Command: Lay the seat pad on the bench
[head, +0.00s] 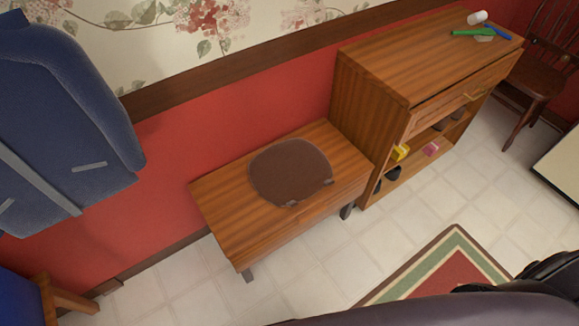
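The seat pad (289,171) is brown, flat and roughly round, with one straighter edge toward the front right. It lies on top of the wooden bench (225,205), near the middle, with bare wood around most of it. Two small grey tabs sit at the pad's front edge, close to the bench's front edge. The bench is low, with dark legs, and stands along the red wall. Neither my left nor my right gripper shows in the head view, and nothing is seen touching the pad.
A wooden cabinet (373,82) adjoins the bench's right end, with small items on its top and shelves. A chair (540,70) stands far right. A bordered rug (455,262) lies on the tiled floor. Floor before the bench is clear.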

